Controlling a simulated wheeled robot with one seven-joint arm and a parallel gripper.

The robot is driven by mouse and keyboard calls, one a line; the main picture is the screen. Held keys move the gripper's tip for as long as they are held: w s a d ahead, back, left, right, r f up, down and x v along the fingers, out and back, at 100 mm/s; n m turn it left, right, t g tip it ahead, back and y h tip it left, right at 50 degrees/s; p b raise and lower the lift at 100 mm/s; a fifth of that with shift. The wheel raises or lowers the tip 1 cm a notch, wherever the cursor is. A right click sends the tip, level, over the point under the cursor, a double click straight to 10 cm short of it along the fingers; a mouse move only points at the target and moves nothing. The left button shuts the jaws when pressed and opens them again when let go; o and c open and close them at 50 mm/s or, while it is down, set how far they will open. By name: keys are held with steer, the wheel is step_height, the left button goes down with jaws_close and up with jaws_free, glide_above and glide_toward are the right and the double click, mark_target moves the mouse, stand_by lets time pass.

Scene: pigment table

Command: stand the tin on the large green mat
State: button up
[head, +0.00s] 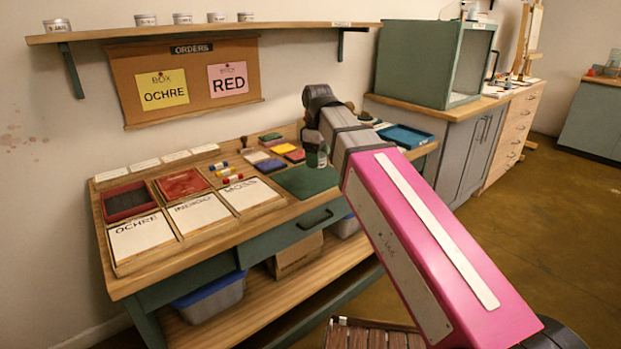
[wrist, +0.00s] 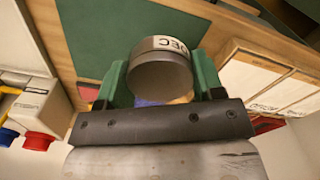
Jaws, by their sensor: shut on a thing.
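The tin (wrist: 160,72) is a grey metal cylinder with a white label, its lettering only partly readable. My gripper (wrist: 158,66) is shut on it, with a green finger on each side. In the head view the tin (head: 316,159) shows small and partly covered by my gripper, over the table near the large green mat.
A blue tray (head: 405,136) stands at the right end. Cards marked OCHRE (head: 141,235), INDIGO and MOSS lie front left, near red boxes (head: 182,184) and small capped bottles. A shelf (head: 200,32) runs above.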

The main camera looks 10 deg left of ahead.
steer(key=s+a+r+n, duration=0.2)
steer(key=s+a+n, duration=0.1)
steer(key=a, duration=0.4)
glide_above(310, 177)
steer(key=shift+n, duration=0.3)
step_height(310, 177, down, 6)
steer(key=shift+f, duration=2.25)
steer(key=o, duration=1)
steer(key=shift+f, duration=0.1)
step_height(310, 177, up, 12)
steer(key=shift+r, duration=0.15)
